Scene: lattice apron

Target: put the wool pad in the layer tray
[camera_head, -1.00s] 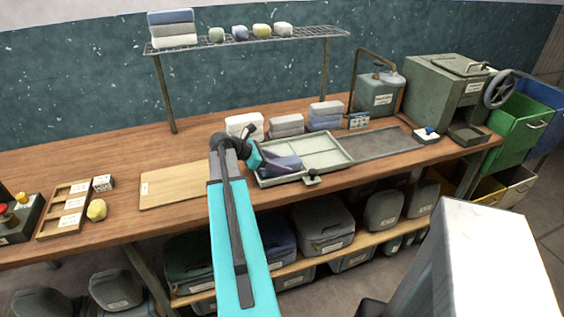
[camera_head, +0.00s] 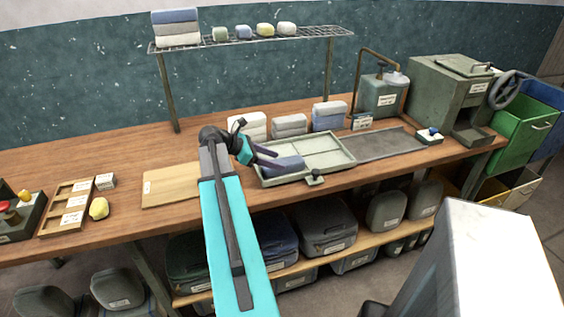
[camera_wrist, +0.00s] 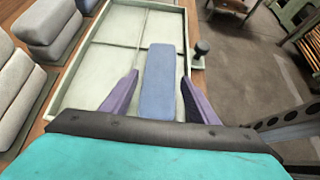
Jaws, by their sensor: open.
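The wool pad, a blue-grey slab (camera_head: 287,163), lies flat in the left front part of the pale green layer tray (camera_head: 345,153), near its front rim. In the wrist view the pad (camera_wrist: 160,85) lies inside the tray (camera_wrist: 84,77), alongside its right wall. My gripper (camera_head: 267,151) is open and empty, up and to the left of the pad in the head view. In the wrist view its two purple fingers (camera_wrist: 160,98) stand apart on either side of the pad's near end, with gaps to it. The tray's near end is hidden by my gripper.
Stacks of white, grey and blue pads (camera_head: 290,125) stand behind the tray. A small black knob (camera_head: 315,177) is at its front edge. A dark mat (camera_head: 385,143) lies to the right, a wooden board (camera_head: 168,185) to the left.

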